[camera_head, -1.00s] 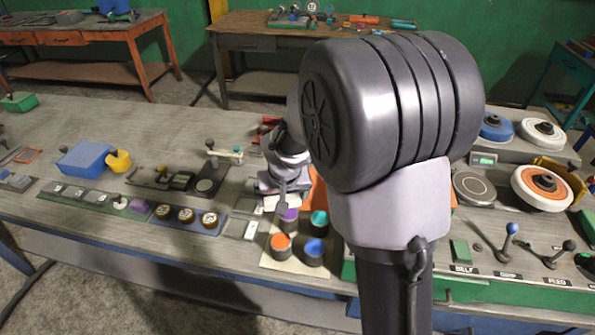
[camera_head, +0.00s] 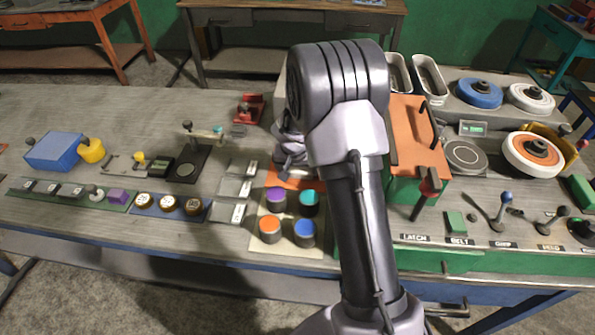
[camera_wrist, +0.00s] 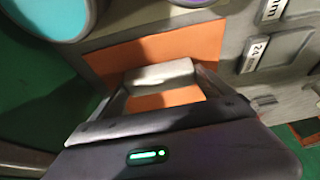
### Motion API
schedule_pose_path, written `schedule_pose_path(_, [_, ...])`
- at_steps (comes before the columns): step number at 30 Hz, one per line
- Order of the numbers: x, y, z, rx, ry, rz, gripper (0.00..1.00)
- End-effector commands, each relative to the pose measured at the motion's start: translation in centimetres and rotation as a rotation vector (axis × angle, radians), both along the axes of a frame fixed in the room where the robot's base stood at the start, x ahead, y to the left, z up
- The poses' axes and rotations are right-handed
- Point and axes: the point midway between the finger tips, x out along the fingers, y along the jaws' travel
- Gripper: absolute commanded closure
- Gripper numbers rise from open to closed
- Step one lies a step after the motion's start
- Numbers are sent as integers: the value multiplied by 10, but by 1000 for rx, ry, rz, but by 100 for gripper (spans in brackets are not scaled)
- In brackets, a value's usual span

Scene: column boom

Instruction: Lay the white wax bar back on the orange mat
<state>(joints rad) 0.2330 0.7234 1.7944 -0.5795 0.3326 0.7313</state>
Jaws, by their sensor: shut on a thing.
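The white wax bar (camera_wrist: 160,74) is held between the fingertips of my gripper (camera_wrist: 162,78) in the wrist view. It is over the orange mat (camera_wrist: 195,42), which shows beyond the bar and in the gap between the fingers. I cannot tell whether the bar touches the mat or hangs just above it. In the head view the mat (camera_head: 282,180) shows only in part, beneath my gripper, next to the pad of round pots. My arm covers much of that area, and I cannot make out the bar there.
Pots with purple (camera_head: 275,195) and orange (camera_head: 270,224) tops stand close to the mat on a pale pad (camera_head: 262,246). Grey labelled plates (camera_head: 226,209) lie to the left. A machine with an orange plate (camera_head: 416,138) and levers stands to the right. Bench farther left is partly clear.

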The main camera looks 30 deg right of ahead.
Motion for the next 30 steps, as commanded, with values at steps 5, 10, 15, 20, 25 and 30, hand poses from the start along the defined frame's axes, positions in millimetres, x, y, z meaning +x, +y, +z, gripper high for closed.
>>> schedule_pose_path(5, [0, 0, 1, -1, -1, 0, 50])
schedule_pose_path(10, [0, 0, -1, -1, -1, 1, 2])
schedule_pose_path(15, [0, 0, -1, 0, 0, 1, 0])
schedule_pose_path(20, [-1, 1, 10, -1, -2, 1, 0])
schedule_pose_path(25, [-15, 11, 56, -1, -4, 2, 0])
schedule_pose_path(30, [-30, 21, 95, -1, -2, 2, 0])
